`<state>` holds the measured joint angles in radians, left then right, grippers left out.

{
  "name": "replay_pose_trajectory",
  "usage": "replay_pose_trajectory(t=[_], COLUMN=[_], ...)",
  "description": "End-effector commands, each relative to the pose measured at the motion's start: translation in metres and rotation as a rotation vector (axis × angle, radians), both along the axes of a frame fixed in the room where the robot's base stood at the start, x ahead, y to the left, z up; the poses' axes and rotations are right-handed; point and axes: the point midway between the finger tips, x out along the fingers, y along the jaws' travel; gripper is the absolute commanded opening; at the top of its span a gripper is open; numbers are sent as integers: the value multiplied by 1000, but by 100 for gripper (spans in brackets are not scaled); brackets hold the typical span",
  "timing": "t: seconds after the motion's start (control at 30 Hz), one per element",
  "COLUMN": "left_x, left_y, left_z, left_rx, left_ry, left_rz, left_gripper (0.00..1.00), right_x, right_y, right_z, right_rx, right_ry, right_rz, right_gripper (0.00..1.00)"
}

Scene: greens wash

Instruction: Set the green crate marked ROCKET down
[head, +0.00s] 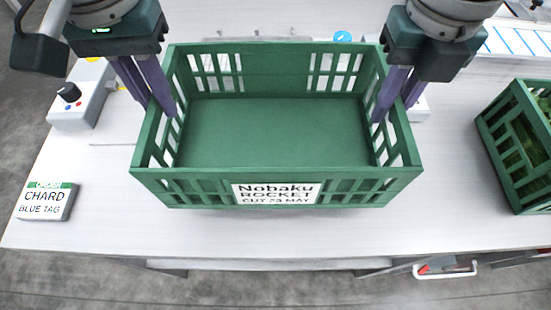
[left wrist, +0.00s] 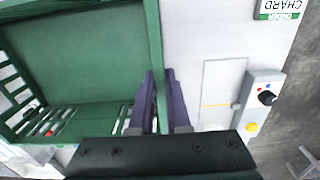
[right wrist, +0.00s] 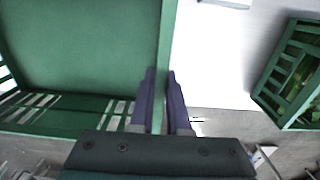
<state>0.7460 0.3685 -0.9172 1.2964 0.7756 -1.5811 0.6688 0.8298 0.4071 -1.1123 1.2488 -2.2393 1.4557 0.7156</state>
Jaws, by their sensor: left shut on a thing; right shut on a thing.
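The green crate (head: 275,180) labelled "Nobaku ROCKET" is in the middle of the head view, level and empty inside. My left gripper (head: 165,108) is shut on its left wall, one finger inside and one outside. My right gripper (head: 388,112) is shut on its right wall in the same way. The left wrist view shows the left grip on the crate's wall (left wrist: 153,40), and the right wrist view shows the right grip on its wall (right wrist: 167,35). The crate is over the white table (head: 90,165); I cannot tell whether its base touches it.
A second green crate (head: 520,150) with leafy greens stands at the right. A sign reading "CHARD BLUE TAG" (head: 46,202) lies at the left front. A grey control box (head: 80,108) with a black knob stands at the left. The table's front edge runs close before the crate.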

Motion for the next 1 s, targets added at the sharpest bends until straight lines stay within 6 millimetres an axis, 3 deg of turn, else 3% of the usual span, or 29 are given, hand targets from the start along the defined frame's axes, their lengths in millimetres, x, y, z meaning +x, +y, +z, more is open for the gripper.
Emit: replay_pose_trajectory(t=[0.47,1.0], left_x=[1,1], left_y=[1,1], left_z=[-3,-42], left_rx=[3,3], left_ry=[-2,-2], left_rz=[2,2], left_gripper=[0,0], right_x=[0,0], right_y=[-2,-2], right_z=[-4,-43], right_rx=[-4,-4], right_ry=[2,2], right_rz=[-2,-2], right_gripper=[0,0])
